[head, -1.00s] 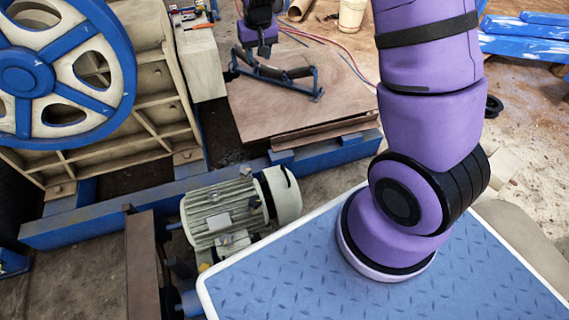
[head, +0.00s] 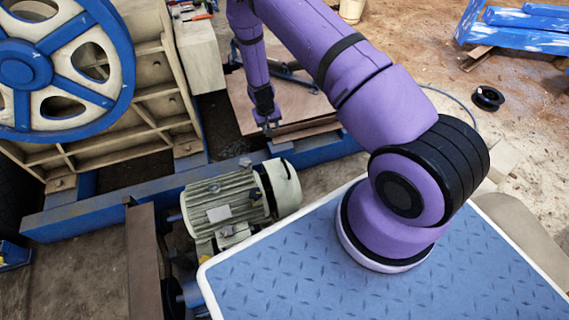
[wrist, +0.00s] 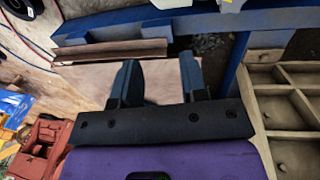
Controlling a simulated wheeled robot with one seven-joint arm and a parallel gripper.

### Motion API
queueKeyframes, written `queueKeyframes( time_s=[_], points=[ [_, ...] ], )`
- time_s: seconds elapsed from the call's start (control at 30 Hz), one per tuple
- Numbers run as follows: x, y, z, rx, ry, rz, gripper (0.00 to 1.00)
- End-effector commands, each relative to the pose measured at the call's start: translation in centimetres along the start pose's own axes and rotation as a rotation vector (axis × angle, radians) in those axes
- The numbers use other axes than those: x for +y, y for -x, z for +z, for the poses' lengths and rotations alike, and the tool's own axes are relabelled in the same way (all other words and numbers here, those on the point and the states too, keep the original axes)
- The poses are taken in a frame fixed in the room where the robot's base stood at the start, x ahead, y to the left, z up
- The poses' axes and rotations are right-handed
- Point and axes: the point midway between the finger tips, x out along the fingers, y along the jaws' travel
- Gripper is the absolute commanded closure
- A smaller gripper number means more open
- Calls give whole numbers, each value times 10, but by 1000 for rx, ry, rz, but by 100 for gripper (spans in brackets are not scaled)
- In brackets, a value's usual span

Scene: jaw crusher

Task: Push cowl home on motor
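The motor (head: 222,207) is a ribbed grey-cream body beside the front left corner of the blue deck in the head view. The cowl (head: 284,187) is a smooth cream cap at the motor's right end. A dark gap shows between the cowl and the ribbed body. My gripper (head: 268,126) is beyond the motor and cowl in the head view, pointing down and apart from both. In the wrist view my gripper (wrist: 158,65) has its two fingers spread with nothing between them. The cowl cannot be made out for certain in the wrist view.
A blue beam (head: 110,205) runs behind the motor. The spoked blue and cream flywheel (head: 50,70) and ribbed crusher frame stand at left. Wooden sheets (head: 300,112) lie beyond the beam.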

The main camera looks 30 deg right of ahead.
Motion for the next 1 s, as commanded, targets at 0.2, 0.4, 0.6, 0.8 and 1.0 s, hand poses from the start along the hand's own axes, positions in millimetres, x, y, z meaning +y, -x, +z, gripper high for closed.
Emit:
queueKeyframes(
  time_s=[0.2, 0.4, 0.6, 0.8, 1.0],
  points=[
    [4, -75, 28, -27, 10, 38, 60],
    [8, -106, 42, -34, 15, 55, 60],
    [10, -120, 44, -35, 15, 58, 60],
    [12, -150, 46, -37, 15, 57, 60],
    [13, -183, 47, -36, 16, 57, 60]
  ],
)
